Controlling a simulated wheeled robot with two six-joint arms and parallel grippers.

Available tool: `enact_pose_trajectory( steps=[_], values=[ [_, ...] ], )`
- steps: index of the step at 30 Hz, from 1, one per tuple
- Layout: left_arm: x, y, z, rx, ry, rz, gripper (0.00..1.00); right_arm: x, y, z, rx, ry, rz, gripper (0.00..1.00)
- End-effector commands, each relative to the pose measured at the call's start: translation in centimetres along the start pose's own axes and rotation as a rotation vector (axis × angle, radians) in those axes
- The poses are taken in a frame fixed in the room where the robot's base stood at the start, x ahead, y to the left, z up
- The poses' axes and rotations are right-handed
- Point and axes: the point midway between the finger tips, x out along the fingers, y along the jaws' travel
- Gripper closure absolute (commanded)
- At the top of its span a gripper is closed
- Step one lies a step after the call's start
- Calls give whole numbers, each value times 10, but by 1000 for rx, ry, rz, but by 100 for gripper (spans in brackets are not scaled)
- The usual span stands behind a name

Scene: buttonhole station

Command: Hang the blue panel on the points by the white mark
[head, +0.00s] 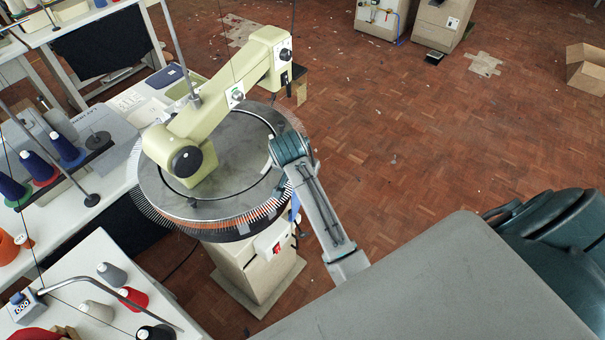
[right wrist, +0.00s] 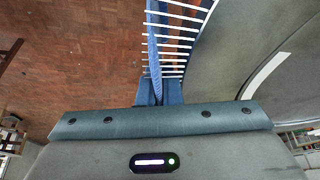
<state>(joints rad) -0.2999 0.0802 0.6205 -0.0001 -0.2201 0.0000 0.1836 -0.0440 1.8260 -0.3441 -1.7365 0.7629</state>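The blue panel (head: 295,207) shows in the head view as a small strip at the right rim of the round dial (head: 158,208), beside my right arm. In the right wrist view the panel (right wrist: 154,50) is a narrow blue strip, close to the row of white points (right wrist: 172,42); I cannot tell whether any point passes through it. My right gripper (right wrist: 158,92) appears shut on the panel's blue cloth at the points; its fingertips are hard to tell from the cloth. A curved white mark (right wrist: 265,75) lies on the grey dial. My left gripper is out of view.
The machine's pale green arm (head: 215,100) spans the dial. A box with a red switch (head: 272,244) sits below the rim. White tables with thread cones (head: 70,152) stand at the left. The parquet floor to the right is mostly clear, with a cardboard box (head: 586,70) far off.

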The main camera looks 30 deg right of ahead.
Motion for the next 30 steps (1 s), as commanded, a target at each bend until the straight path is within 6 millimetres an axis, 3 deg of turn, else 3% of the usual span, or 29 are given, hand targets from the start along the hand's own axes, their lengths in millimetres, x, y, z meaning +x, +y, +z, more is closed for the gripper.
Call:
enact_pose_trajectory(
  steps=[12, 17, 30],
  values=[
    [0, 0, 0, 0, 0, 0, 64, 0, -3, 0, 0, 1, -2, 100],
    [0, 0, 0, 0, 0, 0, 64, 0, -3, 0, 0, 0, -3, 70],
    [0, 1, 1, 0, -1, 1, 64, -2, -6, -1, 1, 1, -11, 70]
  ],
)
